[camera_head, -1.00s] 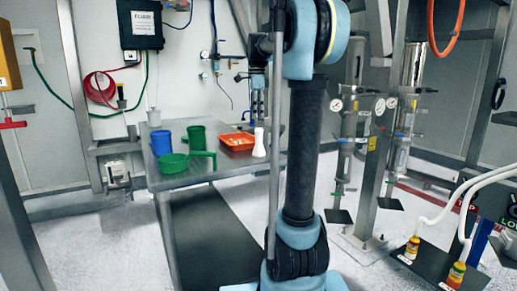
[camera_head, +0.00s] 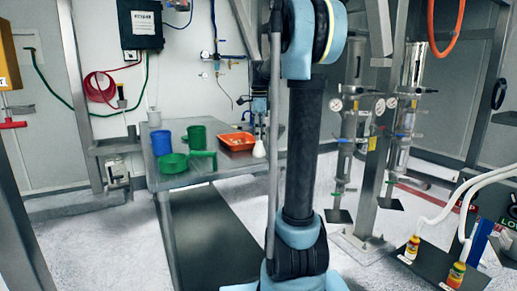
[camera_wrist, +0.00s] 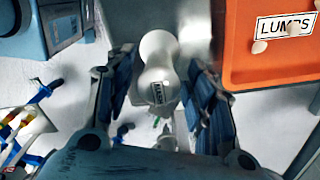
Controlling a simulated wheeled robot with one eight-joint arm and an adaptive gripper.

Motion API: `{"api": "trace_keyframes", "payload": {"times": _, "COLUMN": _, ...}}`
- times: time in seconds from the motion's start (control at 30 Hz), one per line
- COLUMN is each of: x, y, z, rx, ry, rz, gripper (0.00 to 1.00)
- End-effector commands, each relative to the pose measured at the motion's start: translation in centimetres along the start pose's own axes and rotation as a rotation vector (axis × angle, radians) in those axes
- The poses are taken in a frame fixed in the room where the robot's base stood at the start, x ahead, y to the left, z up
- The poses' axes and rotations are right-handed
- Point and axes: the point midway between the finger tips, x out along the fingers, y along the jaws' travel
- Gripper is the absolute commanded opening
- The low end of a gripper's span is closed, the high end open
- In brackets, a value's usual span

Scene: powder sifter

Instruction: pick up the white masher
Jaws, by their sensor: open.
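The white masher (camera_head: 259,149) stands at the right edge of the metal table, beside the orange tray. In the wrist view the masher (camera_wrist: 158,52) has a rounded top, a narrower waist and a dark-lettered label. My gripper (camera_wrist: 162,85) is open, with one finger on each side of the masher and visible gaps between.
The orange tray (camera_head: 236,141), labelled LUMPS in the wrist view (camera_wrist: 242,70), is close to my right finger there. A blue cup (camera_head: 161,142), a green cup (camera_head: 197,137) and a green sieve (camera_head: 173,163) stand on the table (camera_head: 225,166) farther left.

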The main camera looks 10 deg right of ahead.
Motion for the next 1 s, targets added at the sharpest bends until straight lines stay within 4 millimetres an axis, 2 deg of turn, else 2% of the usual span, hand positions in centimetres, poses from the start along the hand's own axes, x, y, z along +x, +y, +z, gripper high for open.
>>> {"api": "trace_keyframes", "payload": {"times": 0.13, "x": 0.0, "y": 0.0, "z": 0.0, "rx": 0.000, "ry": 0.000, "rz": 0.000, "gripper": 0.47}}
{"api": "trace_keyframes", "payload": {"times": 0.33, "x": 0.0, "y": 0.0, "z": 0.0, "rx": 0.000, "ry": 0.000, "rz": 0.000, "gripper": 0.02}}
{"api": "trace_keyframes", "payload": {"times": 0.37, "x": 0.0, "y": 0.0, "z": 0.0, "rx": 0.000, "ry": 0.000, "rz": 0.000, "gripper": 0.00}}
{"api": "trace_keyframes", "payload": {"times": 0.77, "x": -0.6, "y": 0.0, "z": 0.0, "rx": 0.000, "ry": 0.000, "rz": 0.000, "gripper": 0.00}}
{"api": "trace_keyframes", "payload": {"times": 1.0, "x": -4.2, "y": 0.0, "z": 0.0, "rx": 0.000, "ry": 0.000, "rz": 0.000, "gripper": 0.00}}
